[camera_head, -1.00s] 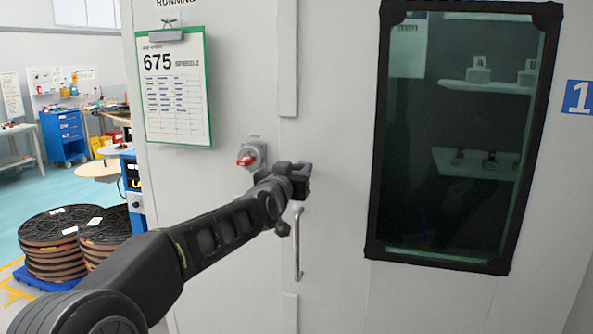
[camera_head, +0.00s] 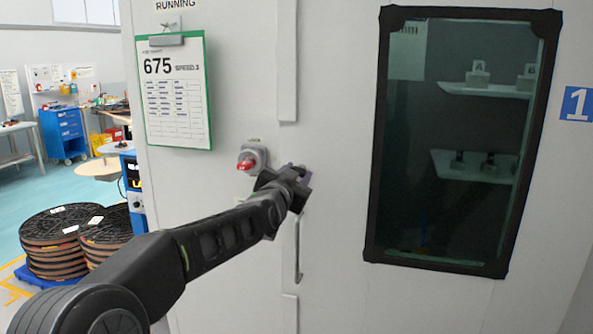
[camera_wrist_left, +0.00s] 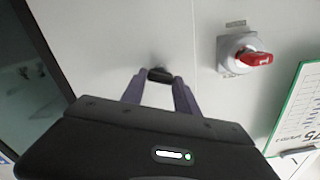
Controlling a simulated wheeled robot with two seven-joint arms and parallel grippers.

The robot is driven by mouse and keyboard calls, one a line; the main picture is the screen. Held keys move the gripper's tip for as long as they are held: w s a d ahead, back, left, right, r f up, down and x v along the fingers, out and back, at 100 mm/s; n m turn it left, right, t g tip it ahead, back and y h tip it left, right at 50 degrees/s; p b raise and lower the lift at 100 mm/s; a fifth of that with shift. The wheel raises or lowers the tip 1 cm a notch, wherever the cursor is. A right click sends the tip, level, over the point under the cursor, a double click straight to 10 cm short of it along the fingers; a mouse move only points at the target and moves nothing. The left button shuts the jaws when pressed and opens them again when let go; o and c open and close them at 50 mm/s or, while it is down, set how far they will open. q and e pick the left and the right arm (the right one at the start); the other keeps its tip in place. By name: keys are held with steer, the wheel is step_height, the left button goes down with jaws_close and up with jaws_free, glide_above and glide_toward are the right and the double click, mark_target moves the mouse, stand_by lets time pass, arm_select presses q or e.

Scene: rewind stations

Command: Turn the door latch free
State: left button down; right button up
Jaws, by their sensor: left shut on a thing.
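The door latch (camera_wrist_left: 160,74) is a small dark piece on the pale door, seen between my fingertips in the left wrist view. In the head view my gripper hides it. My left gripper (camera_head: 299,171) is at the door, above the long vertical handle (camera_head: 298,250). Its two purple-grey fingers are shut on the latch, one on each side; the gripper also shows in the left wrist view (camera_wrist_left: 160,82). My right gripper is not in view.
A red rotary switch (camera_head: 246,161) on a grey base sits close to the left of my gripper. A green-edged clipboard (camera_head: 177,120) hangs above it. A dark-framed window (camera_head: 455,135) is to the right. Stacked reels (camera_head: 60,240) stand at the far left.

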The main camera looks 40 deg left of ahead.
arm_select(q)
steer(key=shift+d+f+m+p, duration=0.1)
steer(key=shift+m+p, duration=0.75)
steer(key=shift+m, duration=2.5)
steer(key=shift+f+m+p, duration=0.1)
steer(key=shift+m+p, duration=0.75)
steer(key=shift+m, duration=2.5)
steer(key=c, duration=0.9)
jaws_free()
steer(key=shift+s, duration=0.1)
